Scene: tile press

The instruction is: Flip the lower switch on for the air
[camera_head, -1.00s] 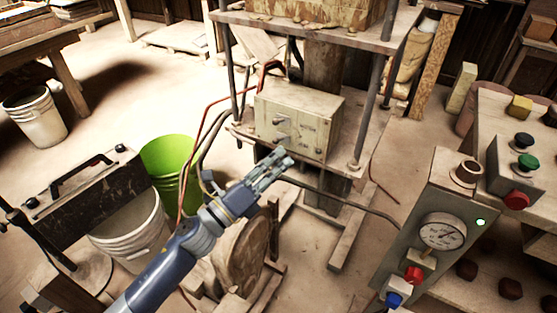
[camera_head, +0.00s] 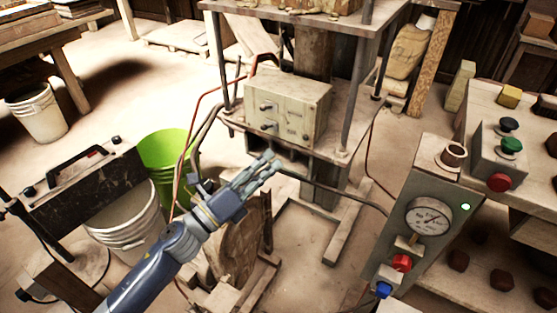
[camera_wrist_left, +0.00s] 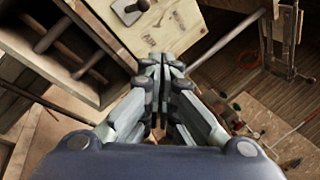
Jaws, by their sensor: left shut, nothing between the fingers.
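The control box (camera_head: 312,103) is a worn, cream metal box on the shelf of the press frame. Its front carries an upper switch (camera_head: 267,107) and a lower switch (camera_head: 269,126), both with small metal levers. My left gripper (camera_head: 270,164) is shut and empty, in front of and below the lower switch in the head view, with a visible gap. In the left wrist view the shut fingers (camera_wrist_left: 164,66) point toward the box panel (camera_wrist_left: 180,32), and one switch (camera_wrist_left: 130,8) shows at the top edge. I cannot tell which switch that is. My right gripper is not in view.
Red and dark cables (camera_head: 200,110) hang left of the box. A green bucket (camera_head: 168,150) and a white bucket (camera_head: 125,228) stand at left. A grey console with a gauge (camera_head: 428,218) and coloured buttons stands at right. The press's rods and shelf flank the box.

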